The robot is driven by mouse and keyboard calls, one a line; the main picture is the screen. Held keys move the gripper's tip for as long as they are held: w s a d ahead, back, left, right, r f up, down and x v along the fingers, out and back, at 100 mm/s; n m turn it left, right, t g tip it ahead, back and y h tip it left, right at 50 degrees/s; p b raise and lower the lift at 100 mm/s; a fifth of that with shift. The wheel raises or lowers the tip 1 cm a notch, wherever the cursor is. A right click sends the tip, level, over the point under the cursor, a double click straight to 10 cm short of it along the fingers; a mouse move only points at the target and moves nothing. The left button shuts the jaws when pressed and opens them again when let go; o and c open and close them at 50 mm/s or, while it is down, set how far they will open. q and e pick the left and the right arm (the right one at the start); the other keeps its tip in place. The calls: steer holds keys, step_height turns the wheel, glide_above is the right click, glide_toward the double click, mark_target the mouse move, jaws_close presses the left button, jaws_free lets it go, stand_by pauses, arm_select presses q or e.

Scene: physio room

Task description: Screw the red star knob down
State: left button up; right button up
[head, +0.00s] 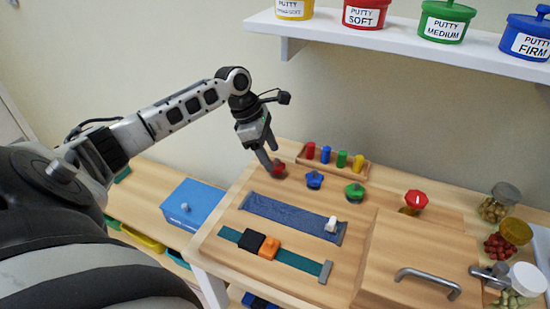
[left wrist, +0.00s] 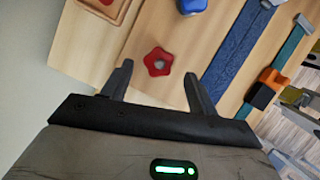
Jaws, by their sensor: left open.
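The red star knob (left wrist: 158,62) sits on the wooden board, just beyond and between my left gripper's fingertips in the left wrist view. In the head view the red star knob (head: 281,168) is partly hidden by my left gripper (head: 270,162), which points down at it from above. My left gripper (left wrist: 158,72) is open, with one finger to each side of the knob in the picture and nothing seen between them. Whether the fingers touch the knob cannot be told. My right gripper is not in view.
A blue knob (head: 314,180) and a green knob (head: 354,192) stand to the right on the board. Behind is a rack of coloured pegs (head: 341,158). A red octagonal knob (head: 416,199) is farther right. Blue (head: 290,217) and green straps lie in front. A blue box (head: 195,203) is left.

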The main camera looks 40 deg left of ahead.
mark_target(277, 165)
arm_select(q)
steer(key=shift+x, duration=1.2)
steer(key=shift+w+d+f, duration=0.2)
steer(key=shift+f, duration=0.25)
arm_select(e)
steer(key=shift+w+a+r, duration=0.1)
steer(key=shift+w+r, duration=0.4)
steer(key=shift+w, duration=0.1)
arm_select(q)
steer(key=c, duration=1)
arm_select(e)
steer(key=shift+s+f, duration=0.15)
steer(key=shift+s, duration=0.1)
